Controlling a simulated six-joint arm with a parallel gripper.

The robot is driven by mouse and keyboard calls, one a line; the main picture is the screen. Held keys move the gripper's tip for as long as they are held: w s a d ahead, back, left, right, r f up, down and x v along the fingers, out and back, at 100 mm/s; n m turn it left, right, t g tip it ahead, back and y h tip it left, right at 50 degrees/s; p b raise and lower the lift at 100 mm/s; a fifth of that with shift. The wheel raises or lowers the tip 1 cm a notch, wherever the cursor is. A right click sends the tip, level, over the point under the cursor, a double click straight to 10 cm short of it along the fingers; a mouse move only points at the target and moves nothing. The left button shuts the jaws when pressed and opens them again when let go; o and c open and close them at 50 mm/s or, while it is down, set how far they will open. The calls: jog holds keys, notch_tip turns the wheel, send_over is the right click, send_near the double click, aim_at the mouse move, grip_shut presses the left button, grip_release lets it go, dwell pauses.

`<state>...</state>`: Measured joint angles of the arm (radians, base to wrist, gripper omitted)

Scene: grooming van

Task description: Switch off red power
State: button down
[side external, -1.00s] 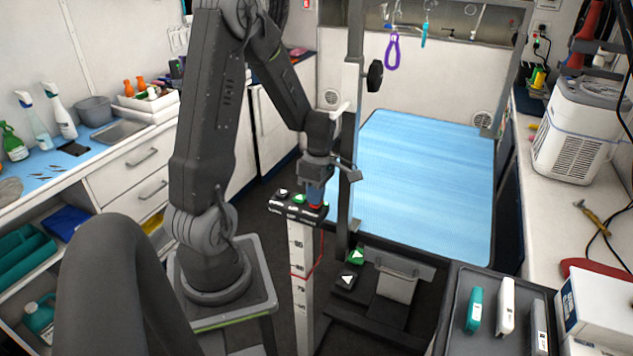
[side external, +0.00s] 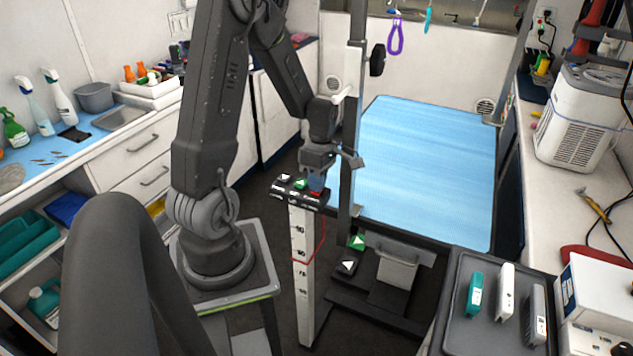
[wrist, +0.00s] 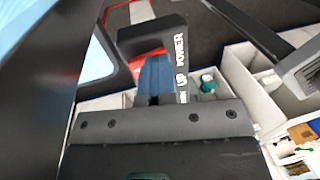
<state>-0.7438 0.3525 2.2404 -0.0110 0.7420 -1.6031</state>
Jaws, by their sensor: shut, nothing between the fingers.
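A black control box (side external: 286,193) tops a white marked post, with white, green and red controls in a row. The red power control (side external: 316,195) is at its right end, mostly hidden under my gripper (side external: 316,188). My gripper is shut and empty, its blue fingertips pointing down at the red control; I cannot tell whether they touch it. In the wrist view, the box's edge (wrist: 181,50) reads POWER and UP. A bit of red (wrist: 148,54) shows just beyond the blue fingertips (wrist: 155,76).
A dark upright column (side external: 346,215) stands close right of my gripper. A blue-topped table (side external: 430,165) lies behind it. Foot pedals (side external: 346,266) are near the floor. A grey tray (side external: 462,325) with several clippers is at front right.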

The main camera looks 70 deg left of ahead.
jog(key=shift+w+a, duration=0.55)
notch_tip(320, 180, up, 7)
jog(key=shift+w+a+r, duration=0.2)
jog(key=shift+w+a, duration=0.2)
jog(key=shift+w, duration=0.05)
jog(key=r, duration=0.2)
jog(key=shift+s+d+r, duration=0.25)
jog(key=shift+s+r, duration=0.15)
